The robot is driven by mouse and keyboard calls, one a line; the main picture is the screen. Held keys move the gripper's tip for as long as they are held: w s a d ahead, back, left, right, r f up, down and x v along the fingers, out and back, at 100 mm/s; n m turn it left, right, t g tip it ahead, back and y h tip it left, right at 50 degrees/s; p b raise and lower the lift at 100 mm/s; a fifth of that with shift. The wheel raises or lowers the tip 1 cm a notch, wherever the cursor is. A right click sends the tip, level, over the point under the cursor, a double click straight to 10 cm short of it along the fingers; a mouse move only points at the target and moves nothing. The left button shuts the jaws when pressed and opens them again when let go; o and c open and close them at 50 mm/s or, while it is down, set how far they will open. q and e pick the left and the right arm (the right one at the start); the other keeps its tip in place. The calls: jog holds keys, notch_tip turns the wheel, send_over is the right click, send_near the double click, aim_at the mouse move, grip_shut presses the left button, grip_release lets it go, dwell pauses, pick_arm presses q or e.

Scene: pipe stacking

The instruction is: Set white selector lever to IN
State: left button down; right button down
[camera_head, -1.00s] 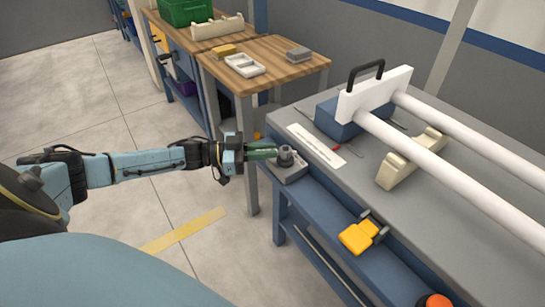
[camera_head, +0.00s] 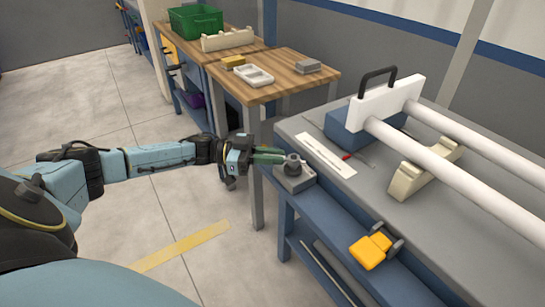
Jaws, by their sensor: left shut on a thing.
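The selector unit is a grey block (camera_head: 294,181) with a dark round knob (camera_head: 293,163) on top, at the left corner of the grey bench. My left gripper (camera_head: 280,157) reaches in from the left with green fingers at the knob's left side. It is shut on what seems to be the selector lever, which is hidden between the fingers. I cannot see a white lever clearly or read any IN mark. My right gripper is not in view.
On the bench, a white label strip (camera_head: 325,154) with a red pointer (camera_head: 346,156) lies behind the selector. White pipes (camera_head: 470,184) rest on a cream cradle (camera_head: 406,183). A yellow pedal-like part (camera_head: 370,251) sits at the bench front. Open floor lies left.

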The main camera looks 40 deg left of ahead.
pick_arm(q)
jog(key=c, duration=1.4)
grip_release()
jog(key=shift+c, duration=0.2)
